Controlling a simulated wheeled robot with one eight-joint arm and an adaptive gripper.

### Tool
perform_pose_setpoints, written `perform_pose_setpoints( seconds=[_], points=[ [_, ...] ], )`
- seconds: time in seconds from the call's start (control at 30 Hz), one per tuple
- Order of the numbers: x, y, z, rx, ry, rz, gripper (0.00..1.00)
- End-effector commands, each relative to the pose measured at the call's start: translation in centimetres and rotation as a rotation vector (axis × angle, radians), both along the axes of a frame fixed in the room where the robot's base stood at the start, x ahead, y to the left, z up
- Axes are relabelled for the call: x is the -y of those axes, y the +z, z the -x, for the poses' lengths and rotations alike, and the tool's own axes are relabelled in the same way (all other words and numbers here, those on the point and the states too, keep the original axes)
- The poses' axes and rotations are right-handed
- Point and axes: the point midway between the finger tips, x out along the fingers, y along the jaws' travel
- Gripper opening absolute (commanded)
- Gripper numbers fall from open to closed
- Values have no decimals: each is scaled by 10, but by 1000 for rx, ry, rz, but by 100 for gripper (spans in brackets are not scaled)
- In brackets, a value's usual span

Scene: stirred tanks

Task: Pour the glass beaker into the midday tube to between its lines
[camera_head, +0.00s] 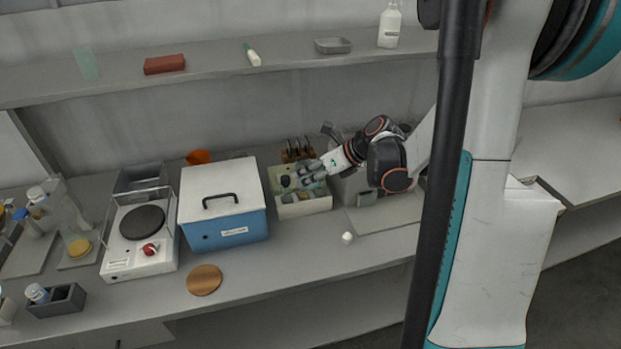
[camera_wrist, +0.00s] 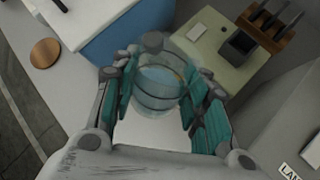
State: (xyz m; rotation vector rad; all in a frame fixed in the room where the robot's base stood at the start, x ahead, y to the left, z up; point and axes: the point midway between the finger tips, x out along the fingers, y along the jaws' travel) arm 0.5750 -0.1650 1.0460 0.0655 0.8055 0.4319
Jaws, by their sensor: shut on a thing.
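My gripper (camera_wrist: 157,92) is shut on the clear glass beaker (camera_wrist: 160,76), with teal-padded fingers on both sides of it. The beaker holds a clear liquid, and its tilt is hard to judge.
A white-lidded blue box (camera_head: 222,205) stands left of the tray, beside a hotplate (camera_head: 140,230). A wooden rack (camera_head: 289,156) with dark upright items stands behind the tray. A small white cap (camera_head: 347,238) and a cork disc (camera_head: 204,280) lie on the front bench.

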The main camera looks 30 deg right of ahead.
Motion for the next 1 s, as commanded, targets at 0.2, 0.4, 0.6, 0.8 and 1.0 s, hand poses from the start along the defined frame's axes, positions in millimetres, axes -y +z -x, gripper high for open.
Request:
perform_pose_setpoints(
  seconds=[0.2,0.4,0.6,0.8,1.0],
  points=[
    [1,-2,-1,107,-1,13,11],
    [1,1,-4,211,0,26,11],
    [1,8,-7,321,-1,40,11],
    [1,15,-9,402,-1,50,11],
    [2,19,-10,436,-1,55,11]
  ],
)
